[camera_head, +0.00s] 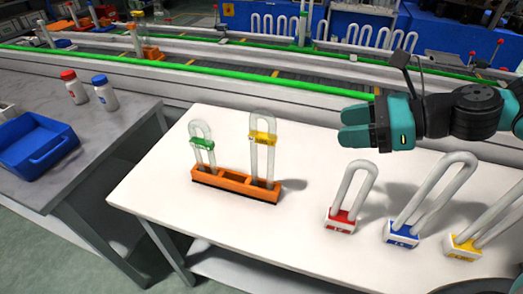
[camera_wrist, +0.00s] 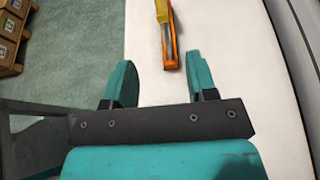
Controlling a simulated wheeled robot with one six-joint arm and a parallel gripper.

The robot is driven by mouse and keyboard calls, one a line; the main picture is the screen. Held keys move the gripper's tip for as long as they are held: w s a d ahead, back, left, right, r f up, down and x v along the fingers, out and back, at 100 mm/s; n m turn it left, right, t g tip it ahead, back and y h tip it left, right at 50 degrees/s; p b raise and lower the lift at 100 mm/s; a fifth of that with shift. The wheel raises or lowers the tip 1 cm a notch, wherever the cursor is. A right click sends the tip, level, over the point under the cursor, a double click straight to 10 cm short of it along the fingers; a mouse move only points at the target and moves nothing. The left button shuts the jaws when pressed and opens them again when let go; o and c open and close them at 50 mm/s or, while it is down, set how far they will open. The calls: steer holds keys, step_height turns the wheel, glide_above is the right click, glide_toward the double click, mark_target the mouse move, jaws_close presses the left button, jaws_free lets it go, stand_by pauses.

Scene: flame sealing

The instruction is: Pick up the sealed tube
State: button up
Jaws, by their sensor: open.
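An orange rack (camera_head: 232,185) stands on the white table and holds two clear inverted-U tubes upright. The shorter tube (camera_head: 202,157) on the left has a green band (camera_head: 202,144). The taller tube (camera_head: 262,160) on the right has a yellow band (camera_head: 263,138). I cannot tell which is sealed. My gripper (camera_head: 355,127) is above the table, right of the rack and apart from it. In the wrist view my gripper (camera_wrist: 159,68) is open and empty, with the rack (camera_wrist: 170,42) and the yellow band (camera_wrist: 161,10) beyond the fingertips.
White U-shaped pieces on red (camera_head: 340,222), blue (camera_head: 401,235) and yellow (camera_head: 463,247) bases stand at the table's right front. A grey table (camera_head: 115,130) at left holds a blue bin (camera_head: 35,147) and two bottles. A conveyor (camera_head: 200,68) runs behind. The white table's front left is clear.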

mark_target(276, 135)
steer(key=shift+p+x, duration=0.9)
steer(key=shift+x, duration=7.7)
steer(key=shift+w+d+f, duration=0.1)
jaws_close()
